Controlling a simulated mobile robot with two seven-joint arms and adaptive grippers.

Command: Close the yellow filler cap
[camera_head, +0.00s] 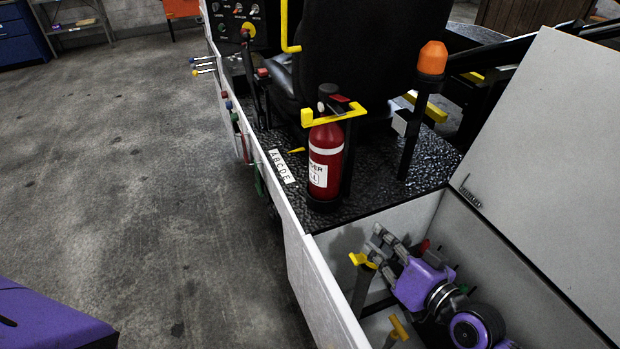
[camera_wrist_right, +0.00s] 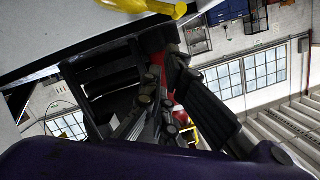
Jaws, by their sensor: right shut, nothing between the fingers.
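A yellow cap-like piece (camera_head: 362,260) stands on a dark grey neck inside the open compartment at lower right of the head view. It looks tilted, but I cannot tell how far open it is. My right gripper (camera_head: 376,241) is shut and empty, its fingertips right beside this yellow piece; I cannot tell whether they touch it. In the right wrist view my fingers (camera_wrist_right: 172,100) show dark, and a yellow part (camera_wrist_right: 145,6) lies at the top edge on a pale surface. A second yellow piece (camera_head: 399,327) is lower in the compartment. My left gripper is out of view.
The compartment's pale lid (camera_head: 555,150) stands open on the right. A red fire extinguisher (camera_head: 325,165) in a yellow bracket stands just behind the compartment. An orange beacon (camera_head: 432,60) on a post and a black seat (camera_head: 345,50) are farther back. The floor at left is clear.

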